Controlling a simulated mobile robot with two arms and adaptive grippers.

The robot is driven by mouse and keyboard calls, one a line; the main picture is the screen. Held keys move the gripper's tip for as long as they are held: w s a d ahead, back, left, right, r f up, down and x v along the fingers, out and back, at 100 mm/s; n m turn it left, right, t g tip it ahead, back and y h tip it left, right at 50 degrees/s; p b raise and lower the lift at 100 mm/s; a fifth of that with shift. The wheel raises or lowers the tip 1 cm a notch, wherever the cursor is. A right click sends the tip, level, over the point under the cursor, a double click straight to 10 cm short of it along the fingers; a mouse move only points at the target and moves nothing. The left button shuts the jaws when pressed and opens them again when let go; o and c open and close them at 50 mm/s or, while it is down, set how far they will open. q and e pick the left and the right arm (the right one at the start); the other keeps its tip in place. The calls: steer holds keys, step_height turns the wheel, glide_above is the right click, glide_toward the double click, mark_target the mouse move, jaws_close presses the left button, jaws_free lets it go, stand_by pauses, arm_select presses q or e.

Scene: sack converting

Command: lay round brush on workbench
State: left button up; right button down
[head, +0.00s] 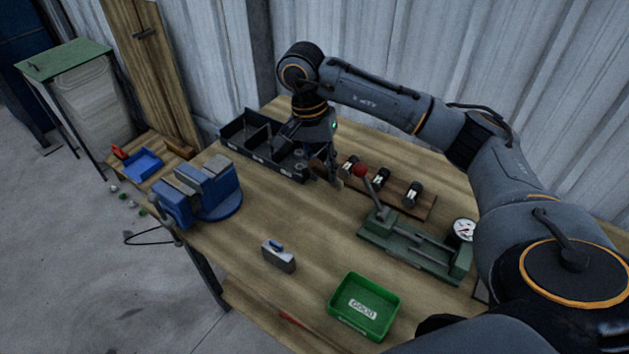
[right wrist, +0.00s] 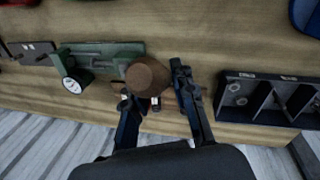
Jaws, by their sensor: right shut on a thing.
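The round brush (right wrist: 148,76) shows in the right wrist view as a brown, rounded wooden end between my right gripper's fingers. My right gripper (right wrist: 155,90) is shut on it. In the head view my right gripper (head: 328,172) points down over the back of the workbench (head: 240,240), between the black divided bin and the wooden rack. A small brown part of the brush (head: 338,184) shows at its fingertips. The rest of the brush is hidden, and I cannot tell whether it touches the bench. My left gripper is not in view.
The black divided bin (head: 233,133) is left of the gripper; the wooden rack (head: 428,208) with black rollers and the green press (head: 400,245) are right. A blue vise (head: 205,190), metal block (head: 278,258) and green GOOD tray (head: 390,309) stand nearer. The middle bench is clear.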

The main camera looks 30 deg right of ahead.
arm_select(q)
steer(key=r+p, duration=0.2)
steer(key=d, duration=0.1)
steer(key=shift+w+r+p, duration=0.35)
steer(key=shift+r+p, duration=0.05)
arm_select(e)
steer(key=w+d+f, duration=0.1)
steer(key=w+f, duration=0.3)
steer(key=f, duration=0.4)
steer(key=shift+w+f, duration=0.15)
steer(key=shift+f, duration=0.2)
steer(key=shift+d, duration=0.1)
steer(key=shift+f, duration=0.25)
steer(key=c, duration=1.1)
jaws_free()
steer(key=shift+r, duration=0.1)
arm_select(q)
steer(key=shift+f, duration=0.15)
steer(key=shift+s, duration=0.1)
